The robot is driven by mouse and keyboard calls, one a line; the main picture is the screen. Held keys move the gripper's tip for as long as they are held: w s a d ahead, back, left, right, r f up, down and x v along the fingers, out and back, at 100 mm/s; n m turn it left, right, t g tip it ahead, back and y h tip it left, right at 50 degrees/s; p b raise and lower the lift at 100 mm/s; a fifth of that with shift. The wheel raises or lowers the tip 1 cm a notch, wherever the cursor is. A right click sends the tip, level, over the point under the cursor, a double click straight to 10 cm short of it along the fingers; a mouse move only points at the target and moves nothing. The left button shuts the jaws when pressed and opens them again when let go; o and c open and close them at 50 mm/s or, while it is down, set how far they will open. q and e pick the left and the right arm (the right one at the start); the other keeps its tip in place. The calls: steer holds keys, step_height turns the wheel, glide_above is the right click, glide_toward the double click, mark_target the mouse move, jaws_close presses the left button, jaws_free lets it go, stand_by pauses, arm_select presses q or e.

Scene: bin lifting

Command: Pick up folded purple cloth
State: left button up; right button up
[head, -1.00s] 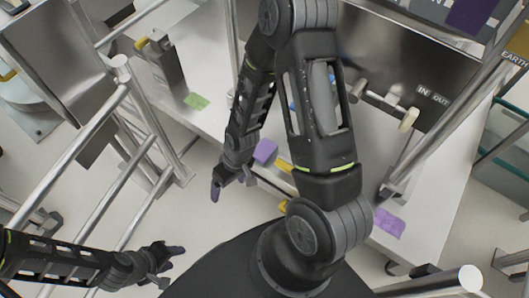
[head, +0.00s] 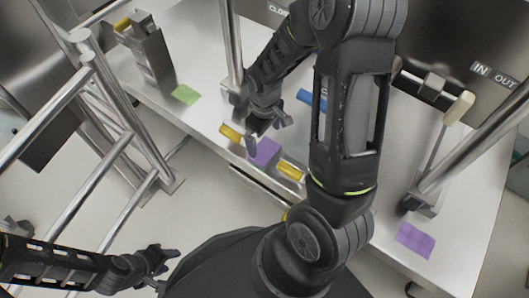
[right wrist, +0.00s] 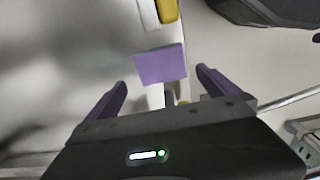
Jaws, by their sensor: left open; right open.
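A purple folded cloth (head: 264,153) lies at the front edge of the white counter, between yellow pieces. In the right wrist view a purple square (right wrist: 160,65) is ahead of my fingertips, between their lines, with a gap to them. My right gripper (head: 269,132) is open and empty, just above and behind the cloth; it also shows in the right wrist view (right wrist: 163,80). Contact cannot be told. A second, flat purple piece (head: 415,240) lies on the counter at right. My left gripper (head: 167,262) is open and empty at lower left, away from the counter.
The counter (head: 205,125) also bears a green flat piece (head: 186,95), a yellow piece (head: 231,134) and a blue handle (head: 311,99). Metal rails (head: 95,180) stand at left. A metal post (head: 231,50) rises beside my right forearm. Floor before the counter is open.

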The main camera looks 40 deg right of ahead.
mark_target(264, 150)
steer(key=shift+f, duration=0.95)
step_height(264, 150, down, 5)
steer(key=b, duration=0.3)
steer(key=shift+a+f, duration=0.1)
steer(key=shift+f, duration=0.05)
steer(key=shift+c, duration=0.4)
steer(key=c, duration=1)
steer(key=shift+r, duration=0.2)
step_height(264, 150, up, 10)
steer(key=p, duration=0.4)
steer(key=shift+f, duration=0.15)
